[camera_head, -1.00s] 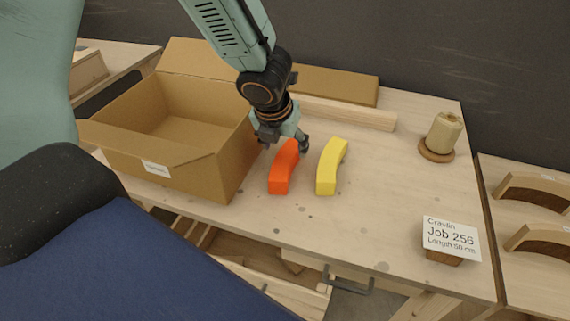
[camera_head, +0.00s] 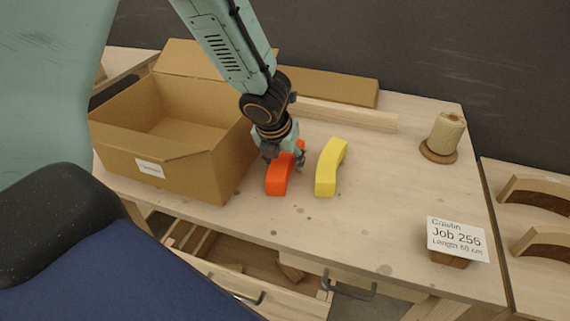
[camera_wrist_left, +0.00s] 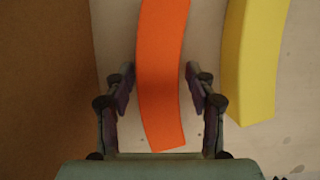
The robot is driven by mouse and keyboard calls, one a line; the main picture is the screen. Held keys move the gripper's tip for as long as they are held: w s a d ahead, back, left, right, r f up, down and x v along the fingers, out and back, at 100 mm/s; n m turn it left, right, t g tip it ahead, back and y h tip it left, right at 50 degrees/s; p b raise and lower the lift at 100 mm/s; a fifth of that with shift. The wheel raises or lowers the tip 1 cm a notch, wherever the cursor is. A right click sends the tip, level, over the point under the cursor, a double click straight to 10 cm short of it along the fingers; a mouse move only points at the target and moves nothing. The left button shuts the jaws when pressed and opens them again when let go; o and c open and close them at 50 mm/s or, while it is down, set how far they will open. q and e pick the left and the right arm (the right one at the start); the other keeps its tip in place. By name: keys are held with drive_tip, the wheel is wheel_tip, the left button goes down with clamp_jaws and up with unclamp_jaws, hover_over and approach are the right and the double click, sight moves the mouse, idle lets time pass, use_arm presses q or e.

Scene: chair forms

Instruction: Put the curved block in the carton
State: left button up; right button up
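An orange curved block (camera_head: 278,178) lies on the workbench, right of the open carton (camera_head: 215,172). A yellow curved block (camera_head: 330,168) lies just right of the orange one. My left gripper (camera_head: 284,158) is over the far part of the orange block and hides some of it. In the left wrist view the gripper (camera_wrist_left: 160,90) is open, with one finger on each side of the orange block (camera_wrist_left: 162,85) and gaps on both sides. The yellow block (camera_wrist_left: 255,60) is outside the right finger. My right gripper is not in view.
The carton's wall stands close to the left of the gripper. A job card (camera_head: 456,238) stands at the front right, and a twine spool (camera_head: 443,134) at the back right. A wooden strip (camera_head: 345,114) lies behind. The bench right of the yellow block is clear.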

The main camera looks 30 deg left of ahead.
sight(283, 157)
use_arm(q)
drive_tip(key=shift+a+f, duration=0.15)
drive_tip(key=shift+a, duration=0.05)
drive_tip(key=c, duration=0.3)
drive_tip(key=shift+d, duration=0.15)
drive_tip(key=c, duration=0.6)
clamp_jaws()
drive_tip(key=shift+w, duration=0.1)
wheel_tip(283, 157, up, 9)
drive_tip(key=p, duration=0.7)
drive_tip(key=shift+r, duration=0.2)
drive_tip(key=shift+r+p, duration=0.3)
drive_tip(key=shift+p, duration=0.1)
